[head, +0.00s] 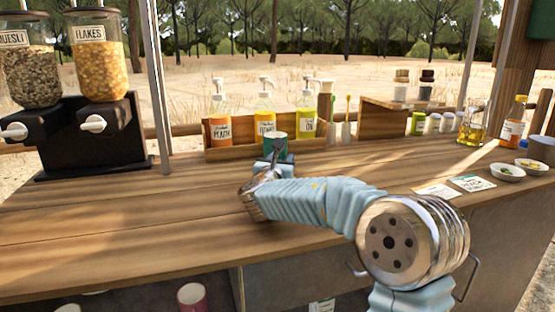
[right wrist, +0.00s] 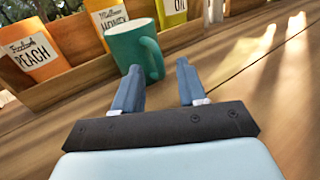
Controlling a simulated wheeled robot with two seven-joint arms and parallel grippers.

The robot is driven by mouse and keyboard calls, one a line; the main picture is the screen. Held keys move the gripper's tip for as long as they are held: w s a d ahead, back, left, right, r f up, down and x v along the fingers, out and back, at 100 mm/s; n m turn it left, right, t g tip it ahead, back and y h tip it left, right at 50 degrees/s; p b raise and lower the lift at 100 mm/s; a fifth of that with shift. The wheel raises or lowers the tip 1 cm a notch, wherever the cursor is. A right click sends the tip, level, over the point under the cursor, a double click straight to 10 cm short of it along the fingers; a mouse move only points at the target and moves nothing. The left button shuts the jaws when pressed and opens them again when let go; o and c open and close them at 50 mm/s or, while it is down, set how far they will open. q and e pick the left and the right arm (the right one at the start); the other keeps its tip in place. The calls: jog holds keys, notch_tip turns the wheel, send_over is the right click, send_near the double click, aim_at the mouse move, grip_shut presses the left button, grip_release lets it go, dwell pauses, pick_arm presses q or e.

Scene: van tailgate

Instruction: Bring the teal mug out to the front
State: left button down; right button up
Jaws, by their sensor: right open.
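The teal mug (head: 275,146) stands upright on the wooden counter, in front of the wooden box of pump bottles. In the right wrist view the mug (right wrist: 135,47) is just beyond my right gripper (right wrist: 184,80), with its handle on the right side. The left fingertip is close to the mug's lower part; I cannot tell if it touches. My right gripper is open, with nothing between its fingers. In the head view my right gripper (head: 272,163) is partly hidden by my own wrist. My left gripper is not in view.
The wooden box (head: 228,153) with pump bottles stands right behind the mug. A cereal dispenser (head: 90,135) is on the left. Cards (head: 437,191), small bowls (head: 507,173) and an oil jug (head: 472,130) are on the right. The counter (head: 120,220) at front left is clear.

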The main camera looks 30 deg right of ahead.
jog(key=shift+x, duration=1.1)
grip_shut()
